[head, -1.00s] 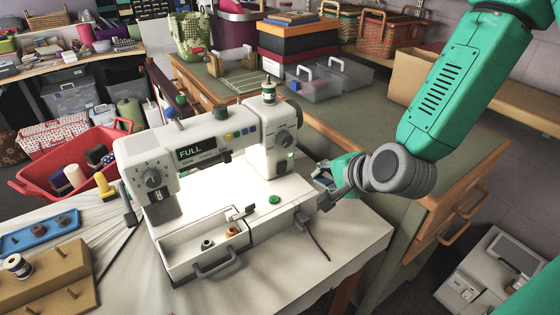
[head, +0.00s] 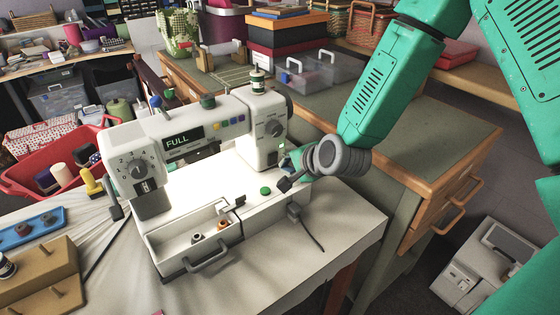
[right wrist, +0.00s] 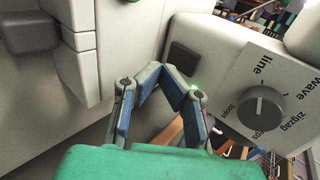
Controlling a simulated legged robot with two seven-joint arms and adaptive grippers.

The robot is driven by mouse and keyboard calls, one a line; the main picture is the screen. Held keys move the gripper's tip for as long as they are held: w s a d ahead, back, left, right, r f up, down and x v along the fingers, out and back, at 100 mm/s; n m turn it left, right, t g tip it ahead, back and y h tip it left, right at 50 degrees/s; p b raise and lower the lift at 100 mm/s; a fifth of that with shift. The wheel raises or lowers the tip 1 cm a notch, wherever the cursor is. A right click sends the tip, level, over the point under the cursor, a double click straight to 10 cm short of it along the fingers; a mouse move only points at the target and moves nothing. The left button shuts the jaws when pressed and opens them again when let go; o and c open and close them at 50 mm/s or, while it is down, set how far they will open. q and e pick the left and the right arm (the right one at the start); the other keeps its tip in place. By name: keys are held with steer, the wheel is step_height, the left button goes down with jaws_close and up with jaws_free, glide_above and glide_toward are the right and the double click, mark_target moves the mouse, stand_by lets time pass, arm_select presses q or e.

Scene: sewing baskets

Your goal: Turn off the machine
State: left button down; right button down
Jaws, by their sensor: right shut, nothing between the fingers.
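The white sewing machine (head: 215,150) stands upright on the cloth-covered table. Its display (head: 183,140) reads FULL. A small light is lit on its right pillar; in the right wrist view the light (right wrist: 194,87) is green. Beside it is a dark square switch (right wrist: 183,58). A round dial (right wrist: 262,107) marked line, wave and zigzag is to the right of the switch. My right gripper (head: 285,170) is shut and empty at the pillar's right front. In the right wrist view its fingertips (right wrist: 163,72) are just below-left of the switch; contact cannot be told. My left gripper is not in view.
An open drawer (head: 190,245) with bobbins juts from the machine's front. A black cord (head: 305,225) hangs at its right. A red basket (head: 20,180) with spools stands at the left. A green-topped cabinet (head: 400,130) stands behind my right arm.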

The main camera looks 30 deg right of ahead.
mark_target(276, 153)
steer(key=shift+w+a+r, duration=0.1)
steer(key=shift+w+r, duration=0.05)
steer(key=shift+w, duration=0.5)
steer(key=shift+w+a+r, duration=0.1)
steer(key=shift+w+r, duration=0.05)
steer(key=shift+w, duration=0.45)
steer(key=shift+w+r, duration=0.15)
steer(key=shift+w, duration=0.15)
steer(key=shift+p, duration=0.3)
steer(key=shift+r+p, duration=0.7)
steer(key=shift+r, duration=0.15)
steer(key=shift+s+f, duration=0.1)
steer(key=shift+s, duration=0.05)
